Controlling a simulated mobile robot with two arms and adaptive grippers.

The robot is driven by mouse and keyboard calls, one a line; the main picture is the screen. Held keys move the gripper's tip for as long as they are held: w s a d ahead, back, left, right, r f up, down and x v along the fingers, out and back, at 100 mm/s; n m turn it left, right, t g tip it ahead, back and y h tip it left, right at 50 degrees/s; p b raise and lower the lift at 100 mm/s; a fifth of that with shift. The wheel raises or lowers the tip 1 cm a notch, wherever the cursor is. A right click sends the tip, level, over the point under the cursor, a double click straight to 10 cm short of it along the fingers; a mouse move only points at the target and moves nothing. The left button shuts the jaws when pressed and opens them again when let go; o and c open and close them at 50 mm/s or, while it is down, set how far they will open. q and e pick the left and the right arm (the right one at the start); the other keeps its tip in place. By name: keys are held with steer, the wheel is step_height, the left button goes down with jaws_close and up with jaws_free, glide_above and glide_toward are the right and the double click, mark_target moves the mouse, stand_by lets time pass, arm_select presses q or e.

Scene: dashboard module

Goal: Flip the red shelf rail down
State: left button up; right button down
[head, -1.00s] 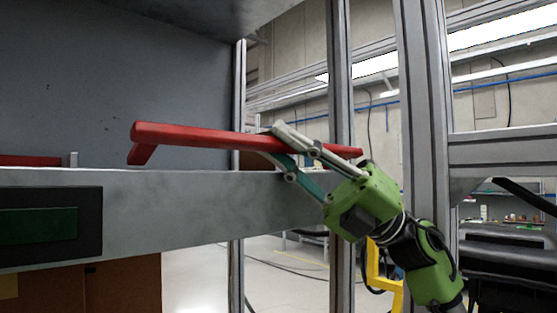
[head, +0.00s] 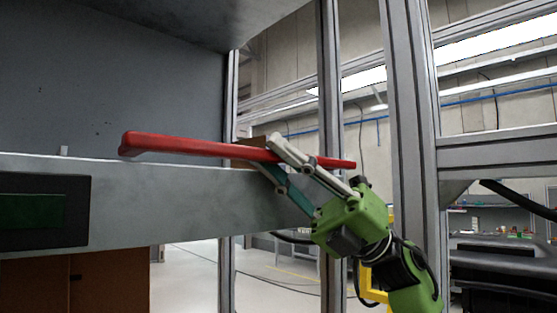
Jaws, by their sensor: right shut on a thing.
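The red shelf rail (head: 195,147) is a long bar lying roughly level, close along the top front edge of the grey shelf (head: 190,200). Its left end is bent and sits at the shelf's top edge; I cannot tell whether it touches. My right gripper (head: 275,157) comes from the lower right and is shut on the rail, right of its middle. The rail's right end sticks out past the fingers. My left gripper is not in view.
A dark panel with a green display (head: 35,212) is on the shelf front at left. Grey upright posts (head: 330,100) stand behind and right of my arm. A brown box (head: 110,285) is below the shelf. Open floor shows beyond it.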

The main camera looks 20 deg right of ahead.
steer(key=shift+f, duration=0.15)
steer(key=c, duration=2)
jaws_free()
steer(key=shift+o, duration=0.2)
steer(key=v, duration=0.8)
steer(key=shift+s, duration=0.1)
steer(key=shift+c, duration=0.6)
